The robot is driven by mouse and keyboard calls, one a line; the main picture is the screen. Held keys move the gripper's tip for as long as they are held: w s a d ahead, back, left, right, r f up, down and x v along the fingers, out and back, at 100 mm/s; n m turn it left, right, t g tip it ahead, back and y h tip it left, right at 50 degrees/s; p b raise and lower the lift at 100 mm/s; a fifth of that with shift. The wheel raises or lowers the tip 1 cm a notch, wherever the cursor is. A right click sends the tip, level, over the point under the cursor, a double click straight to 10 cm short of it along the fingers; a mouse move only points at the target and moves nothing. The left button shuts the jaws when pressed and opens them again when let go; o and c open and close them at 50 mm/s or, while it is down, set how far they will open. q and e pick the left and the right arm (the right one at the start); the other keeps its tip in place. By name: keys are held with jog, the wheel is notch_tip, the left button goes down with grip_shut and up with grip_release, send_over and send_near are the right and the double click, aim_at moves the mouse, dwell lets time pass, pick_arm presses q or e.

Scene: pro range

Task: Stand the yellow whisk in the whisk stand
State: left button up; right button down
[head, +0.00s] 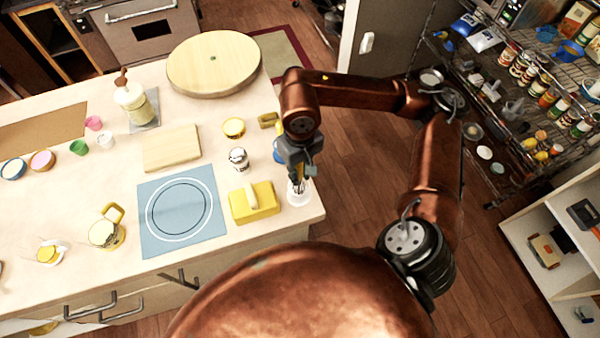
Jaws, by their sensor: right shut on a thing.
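My right gripper (298,168) points down over the near right corner of the counter. It is shut on the yellow whisk (297,184), which is mostly hidden by the fingers; only a thin, wiry part shows below them. The whisk stand (299,196), a small white holder, is directly under the gripper near the counter's right edge. The whisk's lower end overlaps the stand's opening in the picture. I cannot tell how deep it sits in it. My left gripper is not in view.
A silver-topped shaker (238,158) and a yellow tin (233,128) are farther back. A blue mat (180,243), mostly clear, lies to the left. The counter edge (317,211) is close on the right.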

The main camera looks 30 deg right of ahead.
jog(key=c, duration=1.7)
grip_release()
jog(key=shift+c, duration=0.2)
notch_tip(320, 180, up, 12)
jog(key=shift+s, duration=0.1)
